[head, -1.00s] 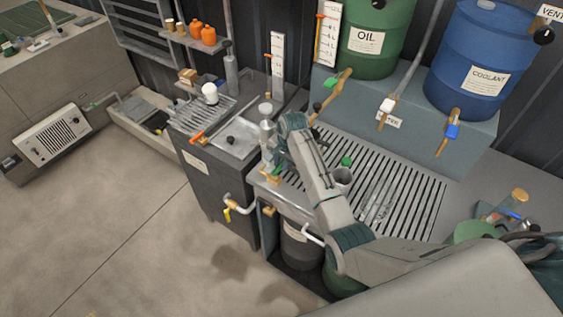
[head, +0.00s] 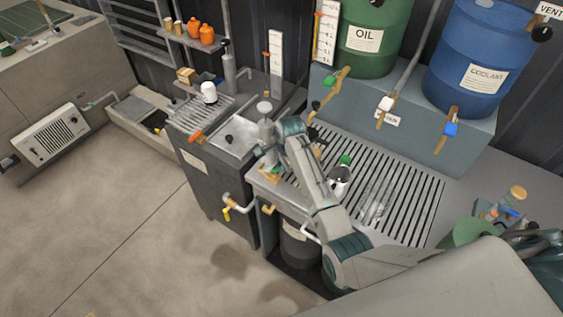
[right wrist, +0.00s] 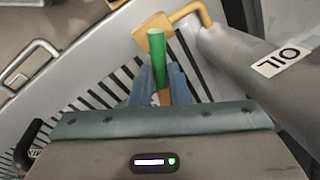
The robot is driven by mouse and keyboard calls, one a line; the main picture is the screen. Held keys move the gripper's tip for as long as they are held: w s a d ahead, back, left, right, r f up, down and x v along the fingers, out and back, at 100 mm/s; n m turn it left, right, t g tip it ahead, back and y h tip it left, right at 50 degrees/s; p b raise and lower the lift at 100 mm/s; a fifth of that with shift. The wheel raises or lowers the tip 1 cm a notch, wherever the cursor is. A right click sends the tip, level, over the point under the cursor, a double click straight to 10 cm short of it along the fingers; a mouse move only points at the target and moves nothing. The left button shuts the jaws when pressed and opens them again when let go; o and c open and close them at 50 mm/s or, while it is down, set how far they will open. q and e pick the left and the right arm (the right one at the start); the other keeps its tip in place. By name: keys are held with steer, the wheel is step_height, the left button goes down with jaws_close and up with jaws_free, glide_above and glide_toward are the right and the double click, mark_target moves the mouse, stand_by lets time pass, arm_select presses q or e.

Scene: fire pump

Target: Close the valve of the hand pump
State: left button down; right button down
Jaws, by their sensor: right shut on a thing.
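The hand pump (head: 266,133) is a grey metal cylinder with a pale round top, standing at the left end of the slatted bench. In the right wrist view its body (right wrist: 235,48) bears an OIL label. A brass valve (right wrist: 155,36) on a bent brass pipe has a green lever (right wrist: 160,62). My right gripper (right wrist: 162,92) is shut on this green lever, with its blue-grey fingers on both sides of it. In the head view my right gripper (head: 270,163) is at the pump's base, and the lever is hidden there. My left gripper is not in view.
A green OIL drum (head: 372,40) and a blue COOLANT drum (head: 480,60) stand on a grey step behind the slatted grate (head: 405,195). The floor at left is clear.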

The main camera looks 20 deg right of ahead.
steer(key=m, duration=0.2)
steer(key=s+m, duration=0.1)
steer(key=m, duration=0.1)
steer(key=m+h, duration=0.1)
steer(key=m, duration=0.1)
steer(key=shift+s+a+m, duration=0.25)
steer(key=shift+s+m, duration=0.05)
steer(key=shift+s, duration=0.05)
steer(key=m, duration=0.4)
steer(key=s+a+m+h, duration=0.1)
steer(key=m, duration=0.1)
steer(key=shift+g, duration=0.4)
steer(key=shift+a, duration=0.1)
steer(key=shift+s, duration=0.1)
steer(key=c, duration=1.4)
jaws_free()
steer(key=shift+r, duration=0.1)
